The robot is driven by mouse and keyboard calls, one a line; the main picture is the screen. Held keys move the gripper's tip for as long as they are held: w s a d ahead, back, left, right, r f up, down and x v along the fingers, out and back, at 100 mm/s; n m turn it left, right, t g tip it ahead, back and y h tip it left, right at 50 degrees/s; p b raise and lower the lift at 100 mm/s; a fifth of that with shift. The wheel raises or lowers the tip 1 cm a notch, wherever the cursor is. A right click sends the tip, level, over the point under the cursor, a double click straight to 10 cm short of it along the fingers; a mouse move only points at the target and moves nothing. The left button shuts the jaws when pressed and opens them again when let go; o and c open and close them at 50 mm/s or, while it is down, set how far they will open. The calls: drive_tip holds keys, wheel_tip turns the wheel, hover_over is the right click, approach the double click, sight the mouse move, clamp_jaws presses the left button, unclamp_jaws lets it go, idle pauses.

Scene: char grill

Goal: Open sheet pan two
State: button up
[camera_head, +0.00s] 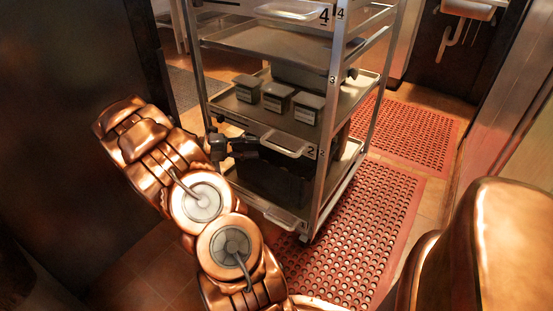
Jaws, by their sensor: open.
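A metal rack with numbered sheet pans stands in the middle of the head view. Sheet pan two (232,108) is on a lower level, with the label 2 beside its front handle (285,143). Three small dark lidded containers (277,98) stand on it. My black gripper (262,148) is open at the front of the rack, left of the handle and close to it. I cannot tell whether its fingers touch the pan or the handle. The copper-coloured arm reaches it from the lower left.
Sheet pan four (290,11) is at the top, with another pan (265,42) beneath it. A lower pan (281,218) sits at the bottom. Red perforated mats (350,240) cover the floor right of the rack. A dark panel (70,130) stands at the left.

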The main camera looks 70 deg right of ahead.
sight(272, 148)
drive_tip(key=shift+s+d+f, duration=0.25)
drive_tip(key=shift+d+f, duration=0.15)
drive_tip(key=shift+f, duration=0.05)
drive_tip(key=shift+b+x, duration=1.45)
drive_tip(key=shift+x, duration=2.1)
drive_tip(key=shift+r, duration=0.15)
clamp_jaws()
